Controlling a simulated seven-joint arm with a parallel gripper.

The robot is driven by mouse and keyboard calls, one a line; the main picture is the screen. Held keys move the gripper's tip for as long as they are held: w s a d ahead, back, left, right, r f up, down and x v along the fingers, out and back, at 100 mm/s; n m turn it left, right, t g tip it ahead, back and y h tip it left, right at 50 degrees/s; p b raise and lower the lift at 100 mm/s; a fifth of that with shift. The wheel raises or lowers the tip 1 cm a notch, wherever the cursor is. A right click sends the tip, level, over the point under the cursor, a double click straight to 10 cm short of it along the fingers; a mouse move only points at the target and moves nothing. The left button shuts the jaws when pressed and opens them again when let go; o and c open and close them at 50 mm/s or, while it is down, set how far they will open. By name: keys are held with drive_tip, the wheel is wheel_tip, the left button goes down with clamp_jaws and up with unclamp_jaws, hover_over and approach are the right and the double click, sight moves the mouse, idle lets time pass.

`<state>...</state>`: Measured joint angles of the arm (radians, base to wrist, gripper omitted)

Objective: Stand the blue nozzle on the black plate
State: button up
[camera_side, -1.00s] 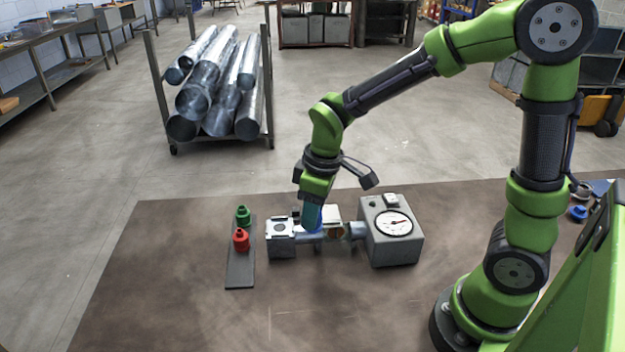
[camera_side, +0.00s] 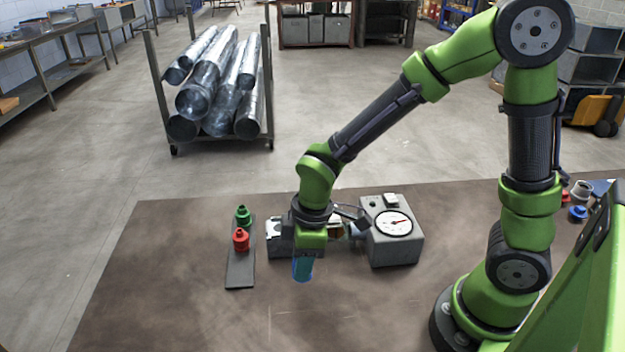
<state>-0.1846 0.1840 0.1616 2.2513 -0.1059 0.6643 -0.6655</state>
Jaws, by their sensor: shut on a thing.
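The black plate (camera_side: 240,274) lies on the brown table at the left. A green nozzle (camera_side: 243,216) and a red nozzle (camera_side: 240,240) stand upright on it, and its near end is bare. My gripper (camera_side: 303,277) points down in front of the grey device, to the right of the plate. It is shut on the blue nozzle (camera_side: 303,271), which is mostly hidden between the fingers. I cannot tell whether the nozzle touches the table.
A grey device with a dial gauge (camera_side: 393,223) stands just behind and right of my gripper, with a grey block (camera_side: 275,243) at its left end. Small blue, white and red parts (camera_side: 578,212) lie at the right. The front of the table is clear.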

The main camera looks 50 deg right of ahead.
drive_tip(key=w+a, duration=0.1)
drive_tip(key=w, duration=0.3)
drive_tip(key=w+a+f, duration=0.1)
drive_tip(key=w+a, duration=0.1)
drive_tip(key=w, duration=0.2)
drive_tip(key=w+a, duration=0.2)
drive_tip(key=w, duration=0.3)
drive_tip(key=shift+f, duration=1.95)
drive_tip(key=shift+f, duration=0.1)
drive_tip(key=o, duration=1)
